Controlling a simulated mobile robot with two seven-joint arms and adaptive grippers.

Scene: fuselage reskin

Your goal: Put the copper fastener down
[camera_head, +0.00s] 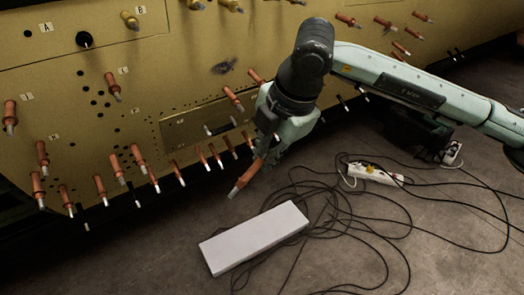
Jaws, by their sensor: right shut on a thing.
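My right gripper (268,150) comes in from the upper right on a pale green arm and points down in front of the fuselage panel. It is shut on a copper fastener (246,177), which hangs tilted, its silver tip pointing down and left. The fastener is in the air, apart from the panel, above and left of a pale box (254,236) on the floor. The gripper's own body partly hides its fingertips. My left gripper is not in view.
The yellow fuselage skin (60,100) carries several copper fasteners along its lower edge. Black cables (350,235) lie looped on the floor right of the box, near a white power strip (375,174). The floor at the lower left is clear.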

